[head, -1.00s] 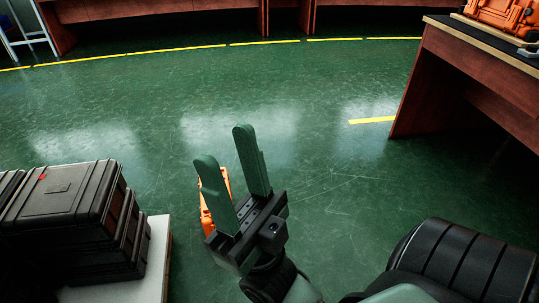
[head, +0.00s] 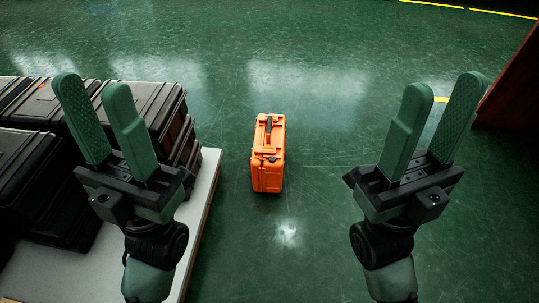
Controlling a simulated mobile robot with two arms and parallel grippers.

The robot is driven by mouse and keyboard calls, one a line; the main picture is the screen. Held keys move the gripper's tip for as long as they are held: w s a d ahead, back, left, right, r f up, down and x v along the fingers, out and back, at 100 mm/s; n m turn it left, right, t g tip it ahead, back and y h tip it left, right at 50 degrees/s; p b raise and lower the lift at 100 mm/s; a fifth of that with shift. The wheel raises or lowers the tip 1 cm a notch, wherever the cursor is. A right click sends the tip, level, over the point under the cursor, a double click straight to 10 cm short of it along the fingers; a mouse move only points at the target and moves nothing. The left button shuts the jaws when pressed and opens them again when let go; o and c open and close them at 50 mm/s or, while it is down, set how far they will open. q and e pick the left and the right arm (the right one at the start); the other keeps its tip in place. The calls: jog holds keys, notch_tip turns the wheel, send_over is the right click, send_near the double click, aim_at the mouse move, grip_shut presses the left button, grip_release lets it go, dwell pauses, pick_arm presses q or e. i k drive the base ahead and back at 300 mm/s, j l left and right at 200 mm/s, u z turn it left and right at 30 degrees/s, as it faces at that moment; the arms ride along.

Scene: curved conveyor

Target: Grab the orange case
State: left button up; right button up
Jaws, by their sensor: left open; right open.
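The orange case (head: 267,172) stands upright on the green floor in the middle of the head view. Its dark handle (head: 268,125) is on top. My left gripper (head: 93,100) is open and empty at the left, in front of the black cases. My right gripper (head: 445,100) is open and empty at the right, over bare floor in the picture. The orange case shows between the two grippers, and neither touches it.
Several black cases (head: 160,103) are stacked on a low pale platform (head: 204,185) at the left; its edge runs near the orange case. A brown wooden desk (head: 512,85) stands at the far right. The green floor (head: 310,90) around the orange case is clear.

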aim_at(267, 159)
jog(key=i+l+u, duration=0.1)
jog(key=u, duration=0.3)
jog(key=i+l+u, duration=0.15)
jog(key=u, duration=0.25)
jog(key=l+u, duration=0.2)
jog(key=u, duration=0.2)
jog(key=i+l, duration=0.15)
jog(key=l, duration=0.25)
jog(key=i+l+u, duration=0.15)
jog(key=l, duration=0.65)
jog(key=i+l+u, duration=0.15)
jog(key=l, duration=0.25)
